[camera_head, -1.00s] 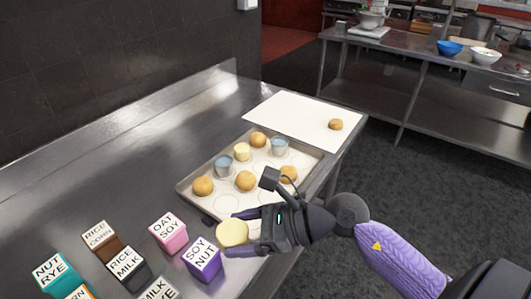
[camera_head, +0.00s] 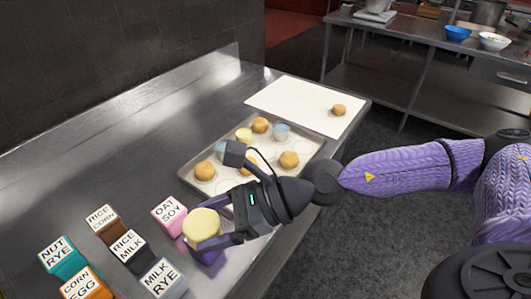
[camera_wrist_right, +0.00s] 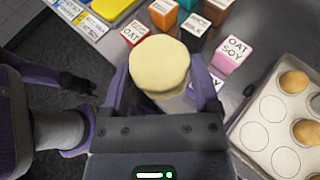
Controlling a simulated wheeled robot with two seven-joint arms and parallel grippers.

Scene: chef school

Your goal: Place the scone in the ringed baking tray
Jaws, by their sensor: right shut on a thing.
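My right gripper (camera_head: 222,222) is shut on a pale yellow, round, flat-topped scone (camera_head: 202,222). The scone (camera_wrist_right: 160,65) also shows between the fingers in the right wrist view. It is held over the purple box (camera_head: 210,258), mostly hidden behind it. Empty rings (camera_wrist_right: 286,160) show in the wrist view. A dark part at the wrist view's left edge is unclear.
Several labelled boxes, including pink (camera_head: 168,214), black (camera_head: 130,250) and teal (camera_head: 62,258), stand at the near left. A white sheet (camera_head: 290,98) with one browned scone (camera_head: 338,110) lies behind the tray. The steel counter (camera_head: 110,165) is clear to the tray's left.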

